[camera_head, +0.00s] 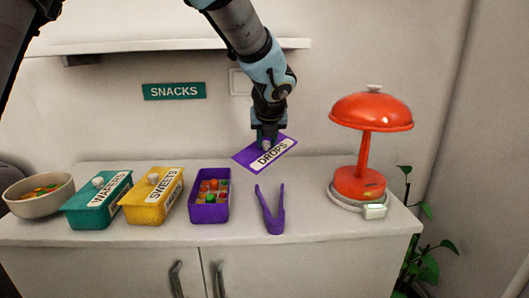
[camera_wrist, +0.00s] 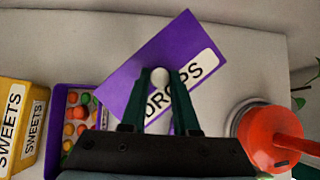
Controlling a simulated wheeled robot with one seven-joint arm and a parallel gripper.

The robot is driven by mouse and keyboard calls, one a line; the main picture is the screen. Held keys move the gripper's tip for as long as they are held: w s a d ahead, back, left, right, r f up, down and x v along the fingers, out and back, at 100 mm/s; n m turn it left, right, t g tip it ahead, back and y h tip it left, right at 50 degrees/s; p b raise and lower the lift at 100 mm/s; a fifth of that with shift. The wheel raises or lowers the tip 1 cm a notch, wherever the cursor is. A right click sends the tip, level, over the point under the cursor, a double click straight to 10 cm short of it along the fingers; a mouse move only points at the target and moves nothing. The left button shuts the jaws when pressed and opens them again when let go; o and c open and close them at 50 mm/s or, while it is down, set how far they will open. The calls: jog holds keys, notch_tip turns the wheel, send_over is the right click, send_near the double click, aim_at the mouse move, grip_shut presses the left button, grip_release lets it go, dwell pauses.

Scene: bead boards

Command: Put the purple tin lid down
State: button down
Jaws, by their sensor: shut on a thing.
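The purple tin lid (camera_head: 246,157) has a white "DROPS" label and is held in the air above the back of the counter, right of the open tin. My gripper (camera_head: 266,141) is shut on its white round knob, which shows between the fingers in the wrist view (camera_wrist: 159,77). The lid (camera_wrist: 135,67) is turned at an angle to the tin. The purple tin (camera_head: 209,211) stands open on the counter with colourful sweets inside. It also shows at the lower left in the wrist view (camera_wrist: 97,94), partly hidden by my gripper.
Purple tongs (camera_head: 271,212) stand right of the open tin. A red lamp (camera_head: 370,113) stands farther right, with a small white box (camera_head: 375,211) by its base. The yellow "SWEETS" tin (camera_head: 146,212), teal "WAFERS" tin (camera_head: 96,212) and a bowl (camera_head: 40,203) are at left. A shelf (camera_head: 180,46) hangs above.

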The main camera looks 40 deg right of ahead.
jog(key=w+d, duration=0.1)
jog(key=w, duration=0.1)
jog(key=w+d+p, duration=0.1)
jog(key=d, duration=0.1)
jog(key=shift+w+r, duration=0.15)
jog(key=shift+w, duration=0.2)
jog(key=f, duration=0.3)
jog(key=w+d+f, duration=0.1)
jog(key=shift+f, duration=0.25)
jog(key=shift+w+d+f, duration=0.1)
jog(key=shift+w+f, duration=0.1)
jog(key=shift+f, duration=0.65)
jog(key=shift+w+d+r+g+p, duration=0.1)
jog(key=shift+w+r+g+p, duration=0.25)
jog(key=shift+p, duration=0.55)
jog(key=g+y+p, duration=0.2)
jog(key=p, duration=0.1)
jog(key=shift+w+d, duration=0.35)
jog(key=shift+d, duration=0.05)
jog(key=shift+s+f, duration=0.2)
jog(key=shift+f, duration=0.95)
jog(key=shift+w+f, duration=0.1)
jog(key=shift+f, duration=0.35)
jog(key=shift+f, duration=0.15)
